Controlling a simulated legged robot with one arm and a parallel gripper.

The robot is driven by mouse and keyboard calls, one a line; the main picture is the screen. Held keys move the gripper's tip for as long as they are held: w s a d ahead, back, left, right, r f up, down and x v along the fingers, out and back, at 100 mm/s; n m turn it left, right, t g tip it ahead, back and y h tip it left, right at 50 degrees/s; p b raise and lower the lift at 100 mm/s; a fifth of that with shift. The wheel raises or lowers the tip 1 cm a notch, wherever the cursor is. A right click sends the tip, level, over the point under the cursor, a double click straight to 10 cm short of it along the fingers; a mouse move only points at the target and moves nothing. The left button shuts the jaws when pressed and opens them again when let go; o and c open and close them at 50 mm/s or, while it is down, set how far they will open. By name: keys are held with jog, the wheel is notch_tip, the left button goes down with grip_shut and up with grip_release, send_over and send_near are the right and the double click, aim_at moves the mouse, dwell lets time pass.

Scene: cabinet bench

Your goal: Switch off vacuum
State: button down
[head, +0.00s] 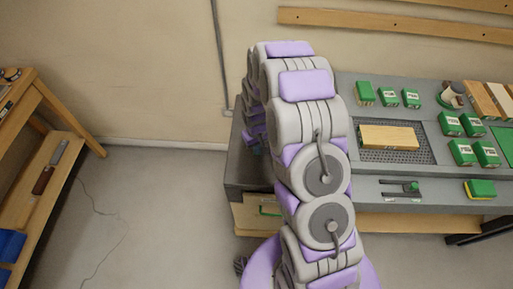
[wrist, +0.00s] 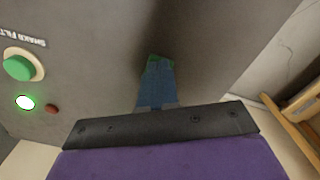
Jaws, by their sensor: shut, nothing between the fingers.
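In the wrist view a grey panel (wrist: 95,60) fills most of the picture; I take it for the vacuum's housing. On its left are a large round green button (wrist: 19,67) in a pale ring, a bright lit lamp (wrist: 25,102) with a green edge and a small dark red button (wrist: 52,109). Partly cut lettering shows above the green button. My gripper (wrist: 157,78) is shut and empty, its blue fingers pointing at the panel to the right of these controls. A dark green patch shows at its tip; I cannot tell whether the tip touches the panel.
In the head view my arm hides part of the grey bench (head: 360,186). The bench carries several green boxes, a wooden block (head: 388,137) on a perforated plate and a mug (head: 453,95). A wooden shelf (head: 60,150) stands at the left.

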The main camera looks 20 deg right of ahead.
jog(key=shift+r+p, duration=1.25)
jog(key=shift+r, duration=2.2)
jog(key=shift+r, duration=0.1)
jog(key=s+r, duration=0.6)
jog(key=r, duration=0.4)
jog(key=s+r, duration=0.5)
jog(key=s, duration=0.4)
jog(key=s+r+m+g, duration=0.1)
jog(key=s+r, duration=0.4)
jog(key=s, duration=0.4)
jog(key=s+r+m, duration=0.1)
jog(key=s+r, duration=0.4)
jog(key=s, duration=0.5)
jog(key=shift+r+g, duration=0.3)
jog(key=shift+g, duration=0.1)
jog(key=shift+s, duration=0.1)
